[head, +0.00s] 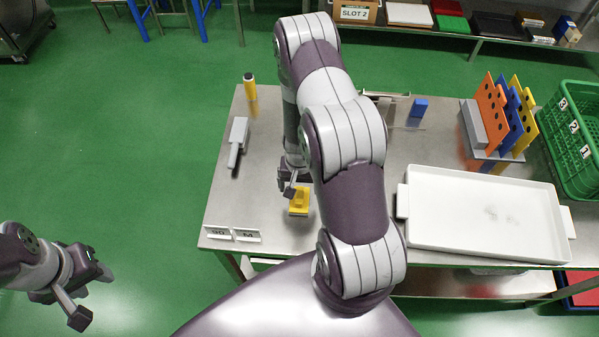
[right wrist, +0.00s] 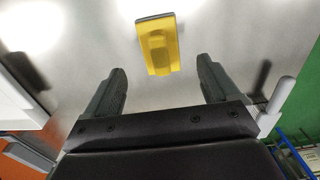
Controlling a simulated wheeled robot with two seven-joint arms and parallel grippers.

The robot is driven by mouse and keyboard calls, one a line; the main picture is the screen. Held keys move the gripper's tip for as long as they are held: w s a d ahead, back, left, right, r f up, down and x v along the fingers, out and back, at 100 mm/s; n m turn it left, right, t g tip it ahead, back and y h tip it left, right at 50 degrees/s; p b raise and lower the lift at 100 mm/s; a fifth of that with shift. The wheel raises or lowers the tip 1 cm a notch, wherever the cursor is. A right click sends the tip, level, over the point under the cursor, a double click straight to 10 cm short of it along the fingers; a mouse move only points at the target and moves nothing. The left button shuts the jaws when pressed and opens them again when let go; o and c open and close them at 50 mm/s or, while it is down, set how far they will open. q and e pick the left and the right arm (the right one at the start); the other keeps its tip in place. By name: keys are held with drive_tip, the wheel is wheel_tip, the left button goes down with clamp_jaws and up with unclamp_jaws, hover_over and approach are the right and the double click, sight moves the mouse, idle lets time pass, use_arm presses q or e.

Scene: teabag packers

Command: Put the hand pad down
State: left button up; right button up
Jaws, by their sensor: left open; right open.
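The yellow hand pad (head: 299,203) lies on the steel table near its front edge. It also shows in the right wrist view (right wrist: 158,45), ahead of the fingers and with a grey edge. My right gripper (head: 291,188) is open and empty just beside the pad in the head view. In the right wrist view its two fingers are spread, with the pad beyond the gap and apart from them. My left gripper (head: 84,300) is open and empty over the green floor, left of the table.
A grey handled tool (head: 238,138) and a yellow bottle (head: 250,88) are at the table's left. A white tray (head: 480,240), a rack of coloured plates (head: 490,115) and a green crate (head: 575,120) are at the right.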

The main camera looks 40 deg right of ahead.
wheel_tip(320, 180, up, 5)
drive_tip(key=p, duration=0.2)
wheel_tip(320, 180, up, 11)
drive_tip(key=n, duration=0.3)
hover_over(300, 195)
drive_tip(key=w+a, duration=0.2)
drive_tip(key=a, duration=0.3)
use_arm(q)
drive_tip(key=shift+w+r, duration=0.1)
drive_tip(key=shift+r, duration=1.55)
use_arm(e)
drive_tip(key=s+a+r+n+t, duration=0.1)
drive_tip(key=s+a+r+n, duration=0.4)
drive_tip(key=r, duration=0.6)
drive_tip(key=shift+s+a+r, duration=0.35)
drive_tip(key=shift+s+a, duration=0.3)
drive_tip(key=shift+s, duration=0.5)
